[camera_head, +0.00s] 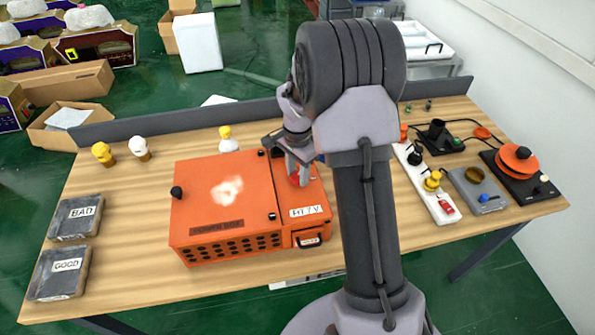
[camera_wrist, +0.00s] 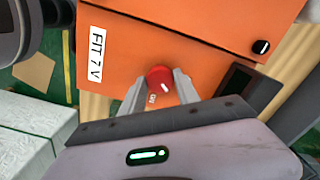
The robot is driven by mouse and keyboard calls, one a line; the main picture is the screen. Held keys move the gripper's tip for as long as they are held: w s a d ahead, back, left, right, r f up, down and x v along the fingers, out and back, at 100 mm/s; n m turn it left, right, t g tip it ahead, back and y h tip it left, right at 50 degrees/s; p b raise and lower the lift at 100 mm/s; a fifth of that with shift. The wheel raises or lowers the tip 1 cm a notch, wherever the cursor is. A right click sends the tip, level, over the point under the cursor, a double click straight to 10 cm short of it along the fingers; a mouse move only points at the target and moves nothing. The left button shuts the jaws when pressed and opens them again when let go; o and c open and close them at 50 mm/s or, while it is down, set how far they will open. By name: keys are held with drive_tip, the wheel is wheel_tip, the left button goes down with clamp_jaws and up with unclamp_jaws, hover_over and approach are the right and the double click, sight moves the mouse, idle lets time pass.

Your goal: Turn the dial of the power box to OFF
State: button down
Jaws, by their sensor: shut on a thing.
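The power box (camera_head: 225,200) is an orange box on the wooden table, with round vents on its front and a label reading "FIT 7 V" on its right part. Its red dial (camera_head: 299,176) is on the top right and is partly covered by my gripper (camera_head: 298,168).
Trays marked BAD (camera_head: 75,218) and GOOD (camera_head: 58,275) lie at the left. A power strip (camera_head: 428,185) and a hotplate (camera_head: 518,172) are at the right. Yellow and white figures (camera_head: 103,153) stand at the back.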

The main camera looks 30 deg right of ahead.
sight(297, 176)
drive_tip(key=n, duration=0.3)
drive_tip(key=shift+r+n, duration=0.1)
drive_tip(key=shift+n, duration=0.2)
drive_tip(key=shift+n+p, duration=0.6)
drive_tip(key=shift+n, duration=1.2)
drive_tip(key=c, duration=0.9)
unclamp_jaws()
wheel_tip(297, 176, up, 17)
drive_tip(key=p, duration=0.3)
drive_tip(key=shift+r+p, duration=0.15)
drive_tip(key=shift+p, duration=0.15)
